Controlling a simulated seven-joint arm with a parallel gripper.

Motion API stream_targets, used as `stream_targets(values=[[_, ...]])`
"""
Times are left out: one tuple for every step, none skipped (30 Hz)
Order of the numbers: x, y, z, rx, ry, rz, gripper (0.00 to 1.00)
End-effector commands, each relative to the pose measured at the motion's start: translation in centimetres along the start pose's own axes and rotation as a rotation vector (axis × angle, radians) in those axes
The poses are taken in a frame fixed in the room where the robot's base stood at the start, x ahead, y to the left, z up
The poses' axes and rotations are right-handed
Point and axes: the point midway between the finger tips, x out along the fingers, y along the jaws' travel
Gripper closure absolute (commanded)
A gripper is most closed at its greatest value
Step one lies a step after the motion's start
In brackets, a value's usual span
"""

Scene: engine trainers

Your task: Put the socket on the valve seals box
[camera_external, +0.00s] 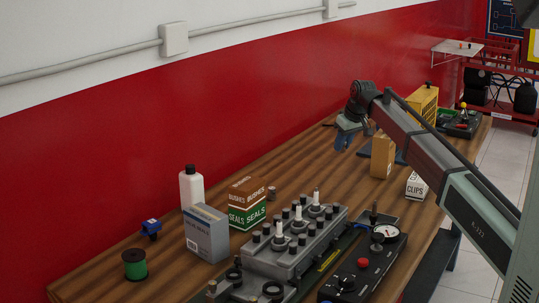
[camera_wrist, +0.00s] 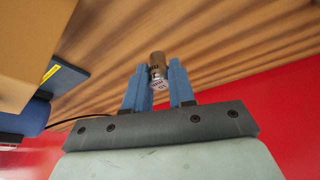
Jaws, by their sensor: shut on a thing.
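My gripper (camera_wrist: 158,73) is shut on the socket (camera_wrist: 158,70), a small metal cylinder, shiny at its near end and brownish beyond, in the wrist view. In the external view my gripper (camera_external: 345,138) is above the rear part of the bench, and the socket cannot be made out there. A green and white box marked SEALS (camera_external: 247,216) stands left of the middle of the bench, well to the left of my gripper. A brown and white part marked BUSHES (camera_external: 248,189) is directly above it; I cannot tell whether it is a separate stacked box.
A grey box (camera_external: 206,234), white bottle (camera_external: 191,186), green spool (camera_external: 135,265) and blue part (camera_external: 151,229) stand at left. The engine block (camera_external: 290,248) with upright plugs is in front. An orange box (camera_external: 382,157), CLIPS box (camera_external: 416,187) and yellow crate (camera_external: 423,104) stand at right.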

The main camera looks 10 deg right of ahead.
Motion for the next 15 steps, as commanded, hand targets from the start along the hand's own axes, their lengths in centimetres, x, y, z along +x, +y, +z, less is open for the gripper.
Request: stream_targets(values=[[-0.3, 0.0, -0.1, 0.000, 0.000, 0.000, 1.00], [-0.3, 0.0, -0.2, 0.000, 0.000, 0.000, 1.00], [-0.5, 0.0, -0.2, 0.000, 0.000, 0.000, 1.00], [-0.5, 0.0, -0.2, 0.000, 0.000, 0.000, 1.00], [-0.5, -0.1, -0.2, -0.001, 0.000, 0.000, 1.00], [-0.5, -0.3, -0.3, -0.003, 0.000, -0.001, 1.00], [-0.5, -0.6, -0.4, -0.006, 0.000, -0.003, 1.00], [-0.4, -1.0, -0.5, -0.010, 0.000, -0.005, 1.00], [-0.3, -1.7, -0.6, -0.018, 0.000, -0.008, 1.00], [-0.3, -2.3, -0.8, -0.024, 0.000, -0.011, 1.00], [-0.2, -3.1, -1.0, -0.032, 0.000, -0.014, 1.00], [-0.2, -4.3, -1.3, -0.045, 0.000, -0.019, 1.00], [-0.2, -5.4, -1.5, -0.056, 0.001, -0.024, 1.00], [-0.2, -6.5, -1.8, -0.068, 0.001, -0.029, 1.00], [-0.3, -8.1, -2.2, -0.085, 0.001, -0.036, 1.00]])
